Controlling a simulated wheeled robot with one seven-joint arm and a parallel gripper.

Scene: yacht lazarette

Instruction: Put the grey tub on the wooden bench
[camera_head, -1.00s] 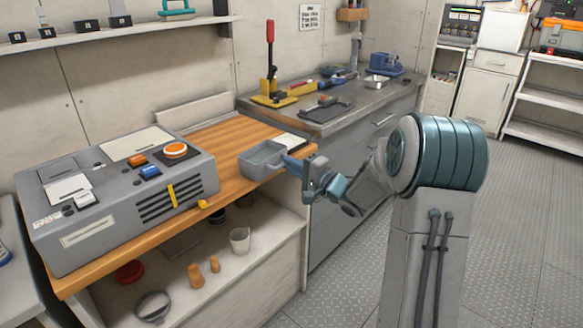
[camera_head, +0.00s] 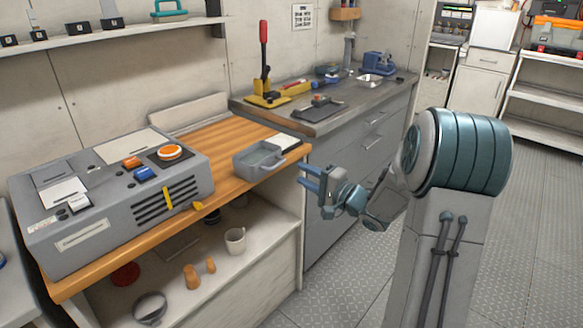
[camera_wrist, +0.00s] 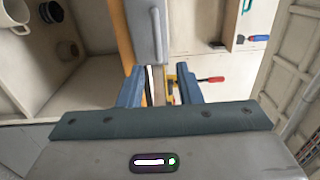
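The grey tub (camera_head: 259,160) sits upright on the wooden bench (camera_head: 226,137), near its right end and front edge. It looks empty from here. In the wrist view the tub (camera_wrist: 147,30) shows at the top, beyond my fingers. My gripper (camera_head: 304,176) is just right of the tub and off the bench's front right corner. Its two blue fingers are apart with nothing held between them, and a gap shows between them and the tub. The gripper also shows in the wrist view (camera_wrist: 159,80).
A large grey console (camera_head: 115,195) fills the bench's left part. A white pad (camera_head: 284,142) lies behind the tub. A metal counter (camera_head: 330,115) with a red-handled press (camera_head: 264,62) adjoins at the right. A shelf below holds a white mug (camera_head: 235,240). Floor at right is clear.

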